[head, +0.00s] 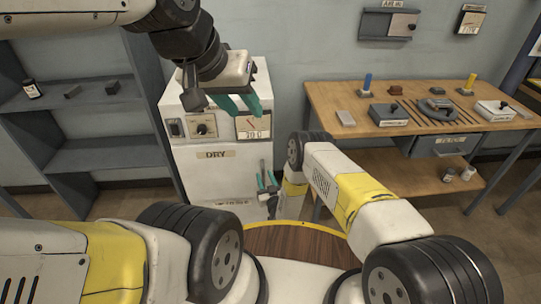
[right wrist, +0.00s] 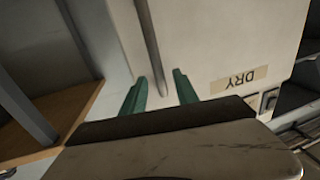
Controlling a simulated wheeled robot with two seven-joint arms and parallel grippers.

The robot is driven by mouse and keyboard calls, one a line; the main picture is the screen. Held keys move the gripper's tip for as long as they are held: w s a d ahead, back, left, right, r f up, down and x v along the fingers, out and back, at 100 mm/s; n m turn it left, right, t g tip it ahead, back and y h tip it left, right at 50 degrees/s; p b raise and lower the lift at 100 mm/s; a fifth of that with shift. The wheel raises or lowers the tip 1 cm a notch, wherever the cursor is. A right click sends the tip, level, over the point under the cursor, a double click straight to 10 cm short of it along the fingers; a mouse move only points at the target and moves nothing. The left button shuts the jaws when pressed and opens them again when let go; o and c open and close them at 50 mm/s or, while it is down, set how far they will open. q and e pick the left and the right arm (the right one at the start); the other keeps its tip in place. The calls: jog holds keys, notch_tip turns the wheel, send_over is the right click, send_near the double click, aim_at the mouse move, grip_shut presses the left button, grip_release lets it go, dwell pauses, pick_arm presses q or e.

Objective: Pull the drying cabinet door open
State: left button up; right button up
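The drying cabinet (head: 192,183) is a white box with a DRY label on its front, behind the round wooden top. Its door (right wrist: 210,40) looks shut. A grey bar handle (right wrist: 150,40) runs along the door in the right wrist view. My right gripper (head: 267,180) is at the door's right side. Its teal fingers (right wrist: 160,82) are apart, one on each side of the handle, with gaps visible. My left gripper (head: 242,106) is above, in front of the cabinet's upper panel, with its fingers apart and nothing seen between them.
A grey shelf unit (head: 85,108) with a small bottle stands at the left. A wooden workbench (head: 340,94) with tools stands at the right. The round wooden top (head: 295,243) lies below my arms.

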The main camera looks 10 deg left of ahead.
aim_at(264, 174)
jog(key=shift+x, duration=1.5)
grip_shut()
